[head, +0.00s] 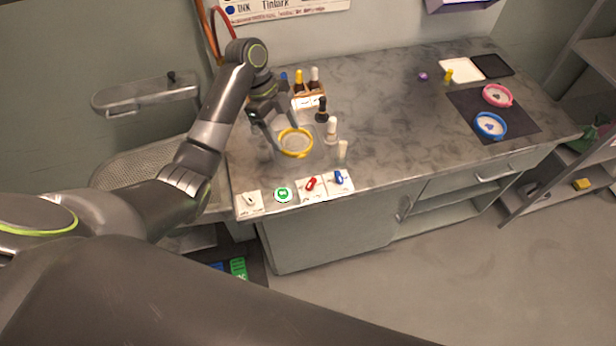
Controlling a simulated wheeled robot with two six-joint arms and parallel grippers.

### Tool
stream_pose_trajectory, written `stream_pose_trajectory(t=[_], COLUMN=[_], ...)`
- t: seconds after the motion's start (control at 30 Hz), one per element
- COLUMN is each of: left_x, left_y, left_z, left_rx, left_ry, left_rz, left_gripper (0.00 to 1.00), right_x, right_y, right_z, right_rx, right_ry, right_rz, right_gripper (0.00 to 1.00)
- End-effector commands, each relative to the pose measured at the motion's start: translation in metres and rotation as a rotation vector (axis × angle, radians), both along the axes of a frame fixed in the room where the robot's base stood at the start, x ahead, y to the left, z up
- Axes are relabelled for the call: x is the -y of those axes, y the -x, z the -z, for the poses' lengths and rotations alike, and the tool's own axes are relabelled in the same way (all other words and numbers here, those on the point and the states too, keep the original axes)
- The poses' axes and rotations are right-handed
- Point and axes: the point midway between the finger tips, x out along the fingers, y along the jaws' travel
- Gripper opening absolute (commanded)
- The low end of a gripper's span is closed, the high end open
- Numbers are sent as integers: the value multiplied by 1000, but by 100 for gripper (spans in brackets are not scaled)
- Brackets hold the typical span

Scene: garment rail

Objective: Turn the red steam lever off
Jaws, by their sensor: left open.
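The red steam lever (311,184) sits on a white plate near the front edge of the counter, between a round green button (283,194) and a blue lever (340,177). Its handle looks tilted, but its exact setting is too small to tell. My left gripper (277,132) is open, above the counter behind the red lever and beside a yellow-rimmed round dish (296,142). I cannot tell whether it touches the dish. It is apart from the red lever. My right gripper is not in view.
Several bottles (322,109) stand behind and right of the dish. A small white switch plate (249,201) is at the counter's left front corner. A dark mat (519,124) with pink (497,95) and blue (490,125) round dishes lies far right. The middle counter is clear.

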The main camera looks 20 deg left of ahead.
Motion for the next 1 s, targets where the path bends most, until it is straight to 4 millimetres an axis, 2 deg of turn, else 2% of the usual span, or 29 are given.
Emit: stream_pose_trajectory(t=[0.83,0.9,1.0], left_x=[43,49,56], left_y=[9,11,12], left_z=[112,120,135], left_rx=[0,-4,-3], left_ry=[0,2,0], left_rz=[-5,-6,-5], left_gripper=[62,62,62], right_x=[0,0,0], right_y=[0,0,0], right_z=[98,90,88], right_rx=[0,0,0], right_ry=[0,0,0], right_rz=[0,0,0], right_gripper=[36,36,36])
